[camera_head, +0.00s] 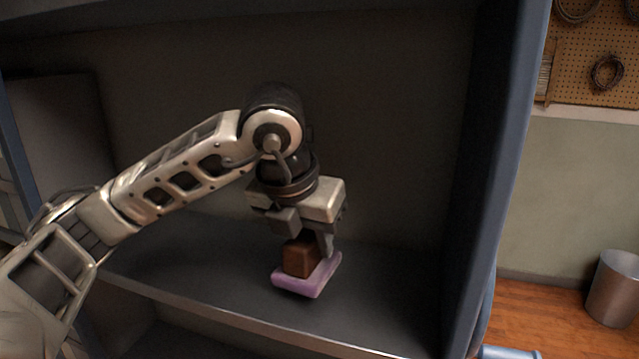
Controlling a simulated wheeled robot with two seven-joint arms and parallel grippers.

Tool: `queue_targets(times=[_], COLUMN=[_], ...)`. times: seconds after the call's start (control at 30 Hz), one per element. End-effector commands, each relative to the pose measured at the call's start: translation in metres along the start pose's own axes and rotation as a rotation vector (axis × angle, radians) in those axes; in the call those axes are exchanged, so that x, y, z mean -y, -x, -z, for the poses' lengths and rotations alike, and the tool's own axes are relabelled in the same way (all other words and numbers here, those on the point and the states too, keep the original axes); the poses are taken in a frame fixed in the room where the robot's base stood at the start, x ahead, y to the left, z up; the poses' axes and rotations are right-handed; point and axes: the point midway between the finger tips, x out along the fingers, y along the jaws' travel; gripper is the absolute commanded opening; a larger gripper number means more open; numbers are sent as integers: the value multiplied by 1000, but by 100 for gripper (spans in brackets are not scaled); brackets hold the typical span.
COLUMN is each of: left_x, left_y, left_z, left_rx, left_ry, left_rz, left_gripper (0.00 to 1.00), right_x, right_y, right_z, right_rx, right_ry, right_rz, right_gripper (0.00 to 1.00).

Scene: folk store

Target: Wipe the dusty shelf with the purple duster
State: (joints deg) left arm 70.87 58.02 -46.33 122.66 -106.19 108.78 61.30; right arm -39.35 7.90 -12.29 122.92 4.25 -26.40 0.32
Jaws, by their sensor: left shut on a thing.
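The purple duster (306,279) has a brown block handle (299,258) on a flat purple pad. It is in the middle of the head view, at the dark shelf (390,299). My left gripper (308,246) points down and is shut on the brown handle. The pad lies flat at the shelf surface; I cannot tell for sure whether it touches. No separate dust marks can be made out on the dark shelf. My right gripper is not in view.
The unit's blue right side panel (507,170) and dark back wall (390,120) enclose the shelf. A metal front edge (220,318) borders it. A metal bin (613,290) stands on the wooden floor at right. A pegboard (600,50) hangs above.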

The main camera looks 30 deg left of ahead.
Motion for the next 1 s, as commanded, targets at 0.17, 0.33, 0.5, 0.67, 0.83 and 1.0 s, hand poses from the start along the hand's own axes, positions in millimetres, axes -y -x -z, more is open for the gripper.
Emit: queue_targets(times=[0.17,0.33,0.5,0.67,0.83,1.0], left_x=[-1,-1,-2,-2,-2,-2], left_y=[17,32,46,52,52,52], left_z=[-7,-12,-18,-21,-21,-20], left_rx=[-3,-3,-2,-3,-3,-3], left_ry=[0,1,2,3,3,3], left_rz=[-1,-1,-1,-2,-2,-2], left_gripper=[13,13,13,13,13,13], right_x=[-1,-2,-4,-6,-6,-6], right_y=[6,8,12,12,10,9], right_z=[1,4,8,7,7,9], right_rx=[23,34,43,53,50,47], right_ry=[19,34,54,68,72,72], right_rz=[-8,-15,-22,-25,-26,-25], right_gripper=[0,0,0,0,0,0])
